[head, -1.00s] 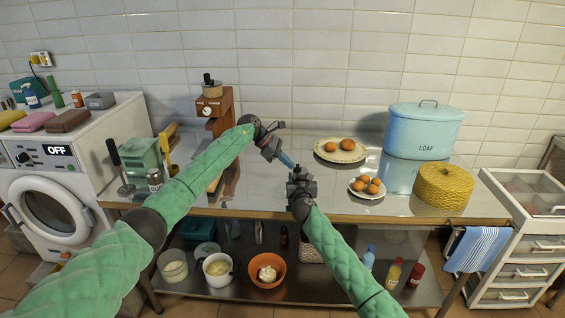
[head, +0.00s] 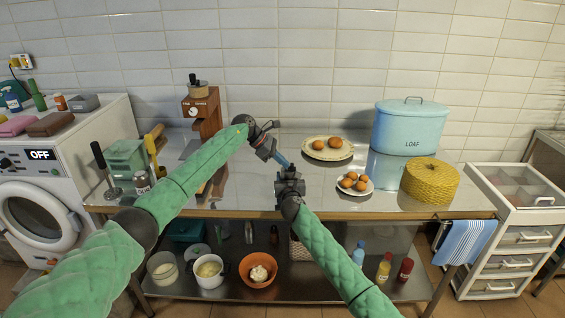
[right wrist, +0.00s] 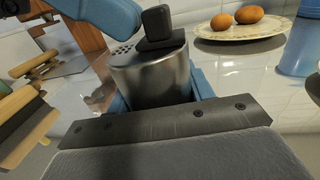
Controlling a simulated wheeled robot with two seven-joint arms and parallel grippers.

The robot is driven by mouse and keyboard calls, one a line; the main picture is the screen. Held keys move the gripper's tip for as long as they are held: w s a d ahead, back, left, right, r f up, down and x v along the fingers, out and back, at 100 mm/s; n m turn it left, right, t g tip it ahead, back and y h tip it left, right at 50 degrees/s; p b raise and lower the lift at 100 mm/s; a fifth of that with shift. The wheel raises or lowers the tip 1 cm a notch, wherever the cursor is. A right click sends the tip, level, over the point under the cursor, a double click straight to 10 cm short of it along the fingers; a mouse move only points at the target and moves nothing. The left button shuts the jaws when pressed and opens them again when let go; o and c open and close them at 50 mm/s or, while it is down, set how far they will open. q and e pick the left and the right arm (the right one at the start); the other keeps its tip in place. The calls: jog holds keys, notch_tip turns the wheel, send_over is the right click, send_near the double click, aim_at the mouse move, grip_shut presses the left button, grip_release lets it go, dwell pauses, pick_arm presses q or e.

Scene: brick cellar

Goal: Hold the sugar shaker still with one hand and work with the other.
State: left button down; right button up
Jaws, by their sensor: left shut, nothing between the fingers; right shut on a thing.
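The sugar shaker (right wrist: 150,80) is a metal cylinder with a perforated top, upright in the right wrist view. A dark flap-like piece (right wrist: 158,25) stands up on its top. My right gripper (head: 289,180) is shut on the shaker, with blue fingers on either side of its body. In the head view the shaker is hidden by the grippers. My left gripper (head: 281,158) is shut and empty, just above and beside the shaker. Its blue finger (right wrist: 105,14) reaches close to the dark piece in the right wrist view; I cannot tell whether they touch.
A blue loaf tin (head: 408,128) and a yellow woven basket (head: 430,182) stand right. A wooden grinder (head: 202,112) stands left. The metal counter (head: 240,200) is clear around the grippers.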

pick_arm(q)
jog(key=a+f+v, duration=0.2)
jog(key=v, duration=1)
jog(key=shift+a+r, duration=0.15)
jog(key=shift+r, duration=0.1)
jog(key=shift+w, duration=0.1)
pick_arm(e)
jog(key=o, duration=1.1)
jog(key=s, duration=0.4)
jog(key=s+d, duration=0.1)
jog(key=s, duration=0.7)
jog(key=shift+d, duration=0.2)
pick_arm(q)
jog(key=shift+n, duration=0.3)
